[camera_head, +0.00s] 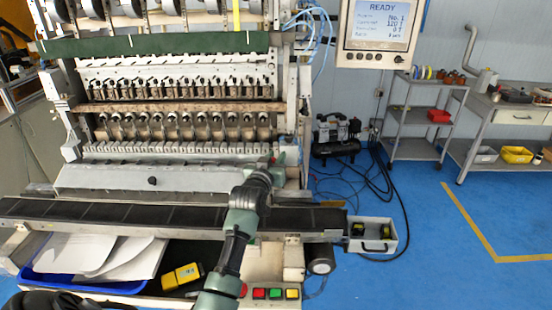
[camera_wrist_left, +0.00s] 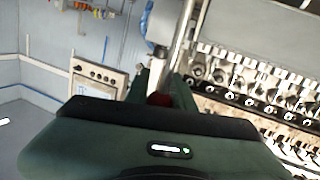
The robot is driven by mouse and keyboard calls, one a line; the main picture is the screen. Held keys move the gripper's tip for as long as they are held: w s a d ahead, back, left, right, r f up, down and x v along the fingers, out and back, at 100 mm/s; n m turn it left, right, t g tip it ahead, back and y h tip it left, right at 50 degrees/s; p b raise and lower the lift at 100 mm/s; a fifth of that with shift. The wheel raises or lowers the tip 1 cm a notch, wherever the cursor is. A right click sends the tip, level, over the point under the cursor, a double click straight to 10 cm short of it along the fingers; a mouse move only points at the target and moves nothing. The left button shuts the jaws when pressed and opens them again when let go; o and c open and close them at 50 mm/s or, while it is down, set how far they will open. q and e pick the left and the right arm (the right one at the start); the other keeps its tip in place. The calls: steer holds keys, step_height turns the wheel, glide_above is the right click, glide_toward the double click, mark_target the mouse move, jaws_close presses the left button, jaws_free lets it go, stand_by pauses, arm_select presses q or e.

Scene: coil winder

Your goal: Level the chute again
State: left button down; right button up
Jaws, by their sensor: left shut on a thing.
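The chute looks like the long grey sloped panel (camera_head: 110,177) across the front of the coil winder, with a dark round knob (camera_head: 152,181) at its middle. Its exact tilt is hard to read. My left gripper (camera_head: 279,159) is at the right end of this panel, by the machine's right upright. In the left wrist view, the green fingers (camera_wrist_left: 158,88) are closed around a small red part (camera_wrist_left: 160,99), probably a knob or handle end. The fingers and wrist hide most of it. My right gripper is not in view.
A dark conveyor belt (camera_head: 110,215) runs below the panel, ending at a grey bin (camera_head: 378,236) with spools. Colored push buttons (camera_head: 275,293) sit in front. A blue tray (camera_head: 85,285) with papers lies under the belt. Blue floor at right is open.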

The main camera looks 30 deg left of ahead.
arm_select(q)
steer(key=c, duration=1.2)
jaws_free()
steer(key=shift+f, duration=0.75)
steer(key=shift+a+r, duration=0.15)
steer(key=b+v, duration=0.1)
steer(key=v, duration=0.6)
steer(key=shift+s+b, duration=0.3)
steer(key=shift+s, duration=0.05)
steer(key=shift+r, duration=0.1)
